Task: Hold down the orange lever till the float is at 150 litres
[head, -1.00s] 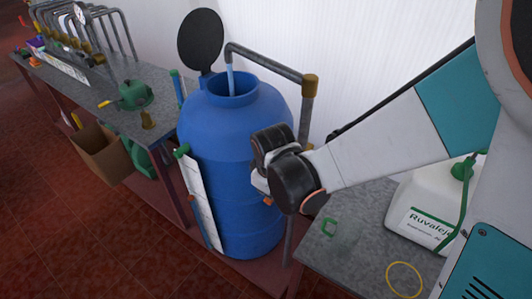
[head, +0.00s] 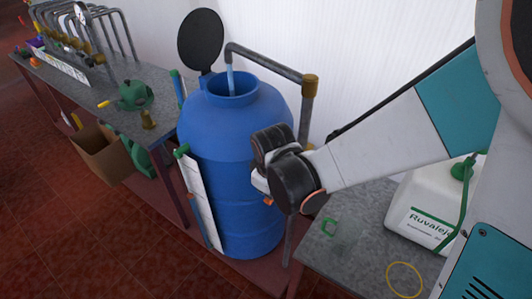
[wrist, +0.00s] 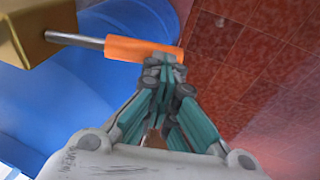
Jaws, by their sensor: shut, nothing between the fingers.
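The orange lever (wrist: 143,49) sticks out on a metal rod from a brass valve body (wrist: 25,25) in the wrist view. My gripper (wrist: 165,60) is shut and empty, with its fingertips at the lever's free end, seemingly touching it. In the head view a small orange piece (head: 268,201) shows below my wrist; the fingertips are mostly hidden there. Water (head: 230,80) runs from the pipe into the open blue drum (head: 240,135). A white gauge board (head: 203,205) leans on the drum's left side with a small red marker (head: 191,196) at its edge. Its numbers are too small to read.
A grey pipe (head: 265,62) with a brass elbow (head: 310,84) rises behind the drum. A white jug (head: 425,210) and a yellow ring (head: 405,279) are on the right bench. A green can (head: 134,95) stands on the left bench, with a cardboard box (head: 102,152) below.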

